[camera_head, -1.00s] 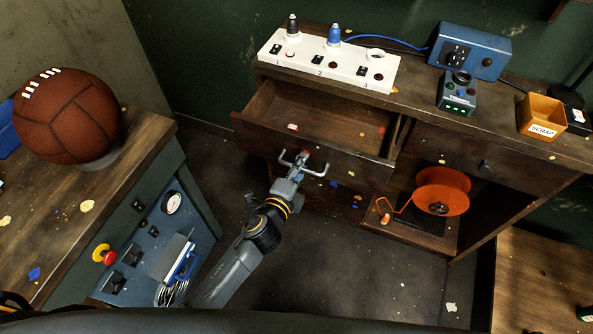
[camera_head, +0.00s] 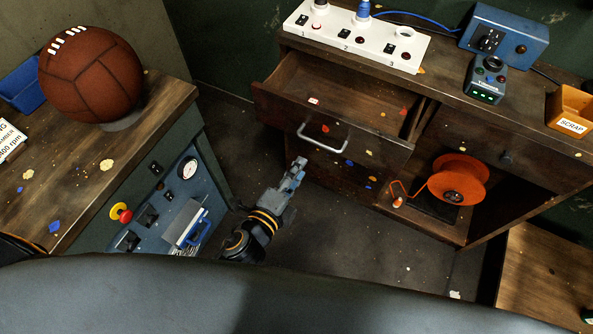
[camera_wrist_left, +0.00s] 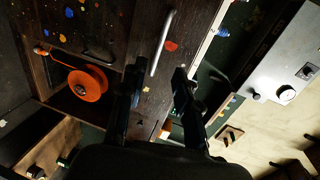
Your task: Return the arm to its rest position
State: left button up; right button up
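My left gripper (camera_head: 299,163) is in the middle of the head view, in the gap in front of the open drawer, apart from its handle (camera_head: 323,138). In the left wrist view the two dark fingers (camera_wrist_left: 158,76) stand apart with nothing between them. The silver handle also shows in that view (camera_wrist_left: 163,42), beyond the fingertips. The drawer (camera_head: 345,100) is pulled out and holds a small red-and-white item. My right arm and gripper are not seen.
A bench with a leather ball (camera_head: 91,75) and a control panel stands at left. The cabinet carries a white power strip (camera_head: 357,37), a blue box (camera_head: 503,36) and a scrap bin (camera_head: 571,109). An orange reel (camera_head: 458,180) sits in its lower opening. Bare floor lies below the gripper.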

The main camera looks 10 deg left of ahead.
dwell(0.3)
pick_arm(q)
jog(key=s+a+f+n+g+y, duration=0.1)
jog(key=s+a+f+n+g, duration=0.15)
jog(key=f, duration=0.75)
jog(key=s+a+f+n+g+y, duration=0.15)
jog(key=s+a+f+n, duration=0.25)
jog(key=f, duration=0.6)
jog(key=s+a+f+n+g+y, duration=0.1)
jog(key=s+a+f+n+g, duration=0.25)
jog(key=f, duration=0.65)
jog(key=s+a+f+n+g, duration=0.2)
jog(key=s+f+n, duration=0.1)
jog(key=s, duration=0.5)
jog(key=s+a+f+n+g+y, duration=0.1)
jog(key=s+a+f+n+g, duration=0.1)
jog(key=s+f, duration=0.4)
jog(key=s+a+f+n+g, duration=0.2)
jog(key=s+a+f+n, duration=0.1)
jog(key=s, duration=0.7)
jog(key=shift+f+n+p, duration=0.4)
jog(key=shift+f+n, duration=0.2)
jog(key=shift+f, duration=0.25)
